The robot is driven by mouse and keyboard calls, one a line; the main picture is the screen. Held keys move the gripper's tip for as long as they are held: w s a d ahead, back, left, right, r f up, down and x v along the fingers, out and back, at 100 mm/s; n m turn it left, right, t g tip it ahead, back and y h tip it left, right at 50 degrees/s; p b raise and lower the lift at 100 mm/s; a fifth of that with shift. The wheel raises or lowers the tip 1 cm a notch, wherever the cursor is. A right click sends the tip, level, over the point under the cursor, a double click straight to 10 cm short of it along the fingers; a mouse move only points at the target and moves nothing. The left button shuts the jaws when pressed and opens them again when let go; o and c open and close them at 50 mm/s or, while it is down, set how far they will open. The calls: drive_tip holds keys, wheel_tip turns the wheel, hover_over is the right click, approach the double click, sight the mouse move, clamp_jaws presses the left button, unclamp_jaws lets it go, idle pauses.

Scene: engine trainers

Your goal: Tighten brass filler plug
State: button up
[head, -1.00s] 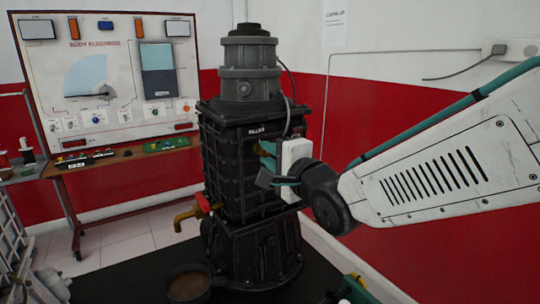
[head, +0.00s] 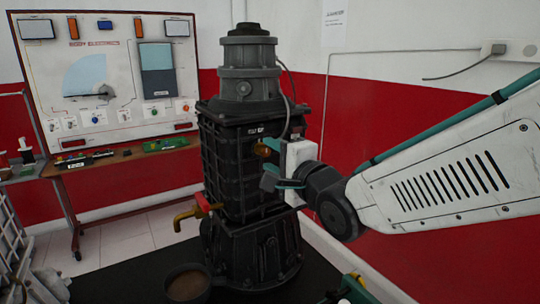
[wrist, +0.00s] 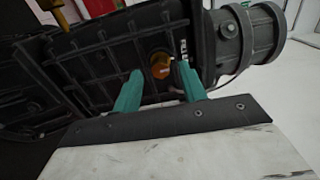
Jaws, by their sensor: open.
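The brass filler plug (head: 262,149) is on the upper front of the black engine housing (head: 240,170), just below a white label. It also shows in the wrist view (wrist: 161,66), between and beyond my two teal fingertips. My gripper (wrist: 158,82) is open, its fingers on either side of the plug in that view, with the right fingertip close to the plug. I cannot tell whether either finger touches it. In the head view my gripper (head: 272,180) is partly hidden by its own white body, and the plug is only partly visible.
A brass tap with a red handle (head: 197,208) sticks out low on the housing's left. A round pan of brown liquid (head: 187,284) stands below it. A cable runs down the housing's upper right. A white demonstration board (head: 110,75) stands behind at left.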

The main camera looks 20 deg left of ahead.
drive_tip(key=v, duration=0.6)
drive_tip(key=shift+s+d, duration=0.15)
drive_tip(key=s+d+f+n+g+h, duration=0.3)
drive_tip(key=d+f+n+g+h, duration=0.2)
drive_tip(key=d+f+n+h, duration=0.65)
drive_tip(key=s+d+m+g, duration=0.1)
drive_tip(key=s+d, duration=0.4)
drive_tip(key=d, duration=0.3)
drive_tip(key=s+d+r+m+g+h, duration=0.1)
drive_tip(key=s+d+g, duration=0.1)
drive_tip(key=s+d, duration=0.4)
drive_tip(key=s+d+r+m+g+h, duration=0.1)
drive_tip(key=s+d, duration=0.5)
drive_tip(key=d, duration=0.6)
drive_tip(key=shift+g, duration=0.6)
